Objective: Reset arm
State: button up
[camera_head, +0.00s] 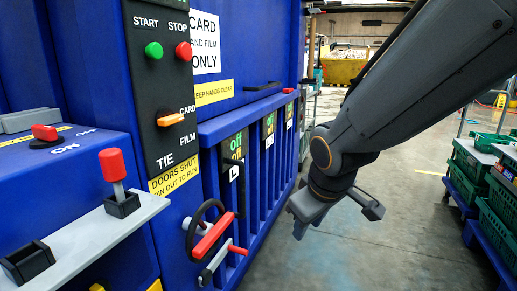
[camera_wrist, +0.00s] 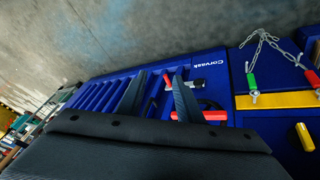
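My gripper (camera_head: 338,215) hangs from my arm in front of the blue machine, over open floor. Its two fingers are spread apart with nothing between them. In the wrist view my gripper (camera_wrist: 157,98) shows two dark fingers apart, with the machine's blue ribbed front and a red-handled part behind them. In the head view it is to the right of the black handwheel (camera_head: 205,230) and the red handle (camera_head: 212,238), apart from both.
The blue machine (camera_head: 75,60) fills the left, with a black control panel (camera_head: 160,90) and a red-knobbed lever (camera_head: 113,170) on a grey shelf. Green crates (camera_head: 497,205) stand on the right. The concrete floor (camera_head: 400,235) between is clear.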

jog(key=s+f+m+g+p, duration=0.15)
jog(key=s+m+g, duration=0.35)
jog(key=s, duration=0.9)
jog(key=d+r+m+p, duration=0.2)
jog(key=d+r+p, duration=0.4)
jog(key=p, duration=0.7)
jog(key=shift+w+d+r, duration=0.15)
jog(key=shift+d+r, duration=0.25)
jog(key=shift+d, duration=0.8)
